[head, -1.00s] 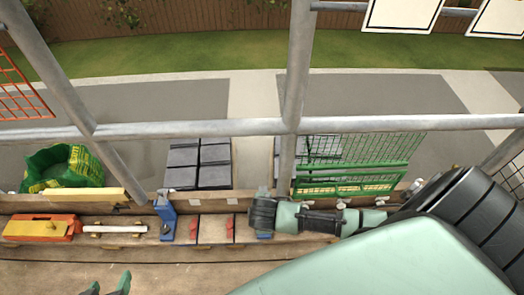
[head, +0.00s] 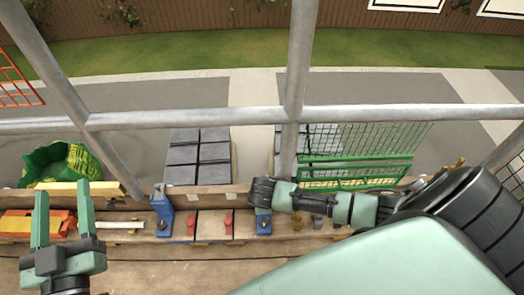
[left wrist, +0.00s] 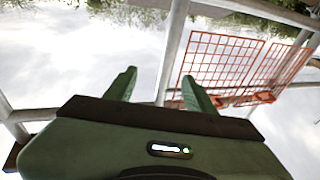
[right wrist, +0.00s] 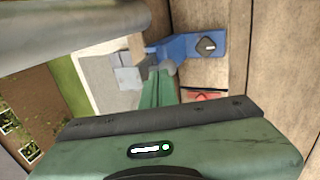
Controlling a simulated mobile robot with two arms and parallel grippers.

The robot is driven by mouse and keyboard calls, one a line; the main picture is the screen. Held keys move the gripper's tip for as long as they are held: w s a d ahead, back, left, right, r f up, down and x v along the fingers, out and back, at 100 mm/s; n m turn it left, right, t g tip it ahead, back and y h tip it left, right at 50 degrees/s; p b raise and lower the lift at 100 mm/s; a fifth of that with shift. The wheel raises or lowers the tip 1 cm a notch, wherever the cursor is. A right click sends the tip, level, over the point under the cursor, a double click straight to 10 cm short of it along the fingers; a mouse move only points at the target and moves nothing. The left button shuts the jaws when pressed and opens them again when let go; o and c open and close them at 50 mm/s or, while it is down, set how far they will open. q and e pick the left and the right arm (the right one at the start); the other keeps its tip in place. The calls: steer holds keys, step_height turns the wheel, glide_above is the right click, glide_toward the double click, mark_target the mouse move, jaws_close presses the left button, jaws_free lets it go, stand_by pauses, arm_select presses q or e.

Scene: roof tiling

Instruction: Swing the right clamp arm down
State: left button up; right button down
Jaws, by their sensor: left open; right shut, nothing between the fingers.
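The right clamp is a blue bracket (head: 264,223) on the wooden bench, partly covered by my right arm in the head view. My left gripper (head: 63,195) is open and empty, low at the left of the head view. It also shows in the left wrist view (left wrist: 160,85).
A second blue clamp (head: 162,211) stands left on the bench, with red clips (head: 190,225) between. Grey scaffold rails (head: 200,119) cross ahead. A green mesh guard (head: 360,160) is at right, an orange tool (head: 60,222) at left.

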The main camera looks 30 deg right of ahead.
arm_select(q)
steer(key=shift+s+r+t, duration=0.1)
steer(key=shift+r+t, duration=0.2)
steer(key=shift+r, duration=0.3)
arm_select(e)
steer(key=shift+w+d+r, duration=0.1)
steer(key=shift+w+d, duration=0.05)
steer(key=shift+w, duration=0.15)
